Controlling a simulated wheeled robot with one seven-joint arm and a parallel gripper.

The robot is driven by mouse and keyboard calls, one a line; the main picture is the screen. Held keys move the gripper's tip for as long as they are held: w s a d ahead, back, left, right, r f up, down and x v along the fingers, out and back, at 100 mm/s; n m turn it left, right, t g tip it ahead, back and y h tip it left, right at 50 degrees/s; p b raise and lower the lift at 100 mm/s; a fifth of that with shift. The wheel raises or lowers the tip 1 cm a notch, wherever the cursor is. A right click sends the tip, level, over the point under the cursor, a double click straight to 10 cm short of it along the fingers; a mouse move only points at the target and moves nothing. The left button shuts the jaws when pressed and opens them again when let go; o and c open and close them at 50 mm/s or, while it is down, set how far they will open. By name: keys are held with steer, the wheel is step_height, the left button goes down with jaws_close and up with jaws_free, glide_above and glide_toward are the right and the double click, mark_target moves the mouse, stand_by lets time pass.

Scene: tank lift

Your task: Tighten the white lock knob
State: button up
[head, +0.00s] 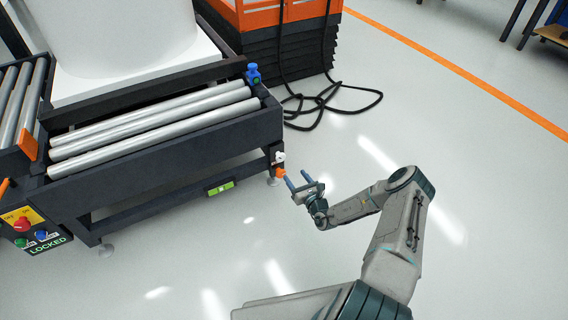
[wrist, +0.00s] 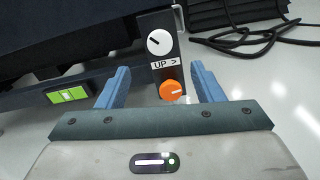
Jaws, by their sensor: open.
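The white lock knob (wrist: 159,42) sits on a dark upright plate at the corner of the roller frame, with a dark pointer line on its face. It also shows in the head view (head: 280,157), very small. An orange knob (wrist: 172,91) is below it, with an "UP >" label between them. My gripper (wrist: 160,84) is open and empty. Its blue fingers point at the plate, with the orange knob between them in the wrist view and the white knob higher up. In the head view my gripper (head: 298,182) is just right of the knobs, apart from them.
A green-lit box (head: 221,188) is on the lower rail. A black cable (head: 325,105) lies on the floor behind. The floor at right is clear.

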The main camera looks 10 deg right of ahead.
mark_target(282, 158)
steer(key=b+x, duration=0.3)
steer(key=x, duration=0.6)
steer(key=shift+w+f+b, duration=0.2)
steer(key=shift+w+b, duration=0.05)
steer(key=shift+b, duration=0.15)
steer(key=shift+w+a+r, duration=0.15)
steer(key=shift+w+a, duration=0.1)
steer(key=shift+w, duration=0.25)
steer(key=c, duration=1)
